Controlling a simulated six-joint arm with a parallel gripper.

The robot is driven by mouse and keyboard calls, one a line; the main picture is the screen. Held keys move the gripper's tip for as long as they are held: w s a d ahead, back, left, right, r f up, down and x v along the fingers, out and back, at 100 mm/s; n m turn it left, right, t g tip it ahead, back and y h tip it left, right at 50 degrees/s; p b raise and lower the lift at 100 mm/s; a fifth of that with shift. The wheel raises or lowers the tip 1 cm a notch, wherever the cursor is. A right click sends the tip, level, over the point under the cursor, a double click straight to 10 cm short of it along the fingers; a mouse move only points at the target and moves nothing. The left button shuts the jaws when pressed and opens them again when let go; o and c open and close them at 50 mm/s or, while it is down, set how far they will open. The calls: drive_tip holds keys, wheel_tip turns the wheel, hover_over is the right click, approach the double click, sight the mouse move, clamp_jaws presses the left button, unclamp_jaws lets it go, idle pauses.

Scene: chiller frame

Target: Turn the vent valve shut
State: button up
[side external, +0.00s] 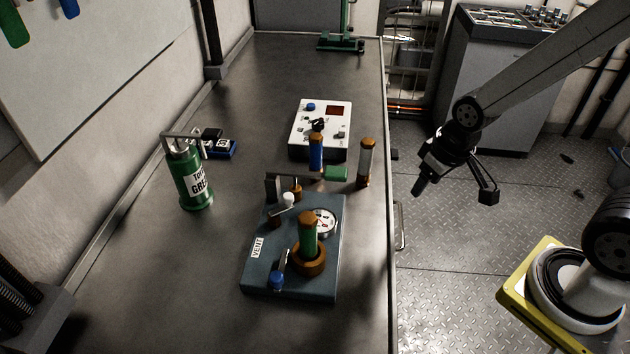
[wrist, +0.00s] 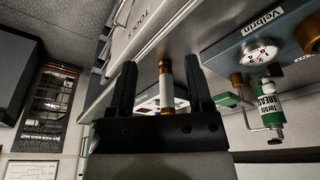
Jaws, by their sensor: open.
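The blue-grey valve block (side external: 262,275) lies on the bench, with a VENT label (side external: 257,247) on its left side. A lever with a blue knob (side external: 277,280) stands near its front edge, and a lever with a white knob (side external: 288,200) sits further back. I cannot tell for sure which is the vent valve. A dial gauge (side external: 322,222) and a green cylinder in a copper collar (side external: 308,238) are on the block; the gauge also shows in the wrist view (wrist: 260,53). My gripper (side external: 453,192) is open and empty, right of the bench and apart from the block.
A green-handled lever (side external: 335,173), a blue cylinder (side external: 316,155) and a white cylinder (side external: 366,162) stand behind the block. A control box (side external: 322,122) lies further back. A green grease can (side external: 193,178) stands left. The bench front is clear.

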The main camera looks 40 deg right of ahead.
drive_tip(key=m+g+y, duration=0.4)
drive_tip(key=m+g, duration=0.1)
drive_tip(key=m, duration=0.5)
approach(288, 195)
drive_tip(key=f, duration=0.1)
drive_tip(key=shift+a+m, duration=0.3)
drive_tip(key=shift+a, duration=0.05)
drive_tip(key=shift+f, duration=0.15)
drive_tip(key=shift+h, duration=0.3)
drive_tip(key=shift+x, duration=3.85)
drive_tip(key=shift+s+a, duration=0.1)
drive_tip(key=shift+s, duration=0.1)
drive_tip(key=shift+c, duration=0.2)
clamp_jaws()
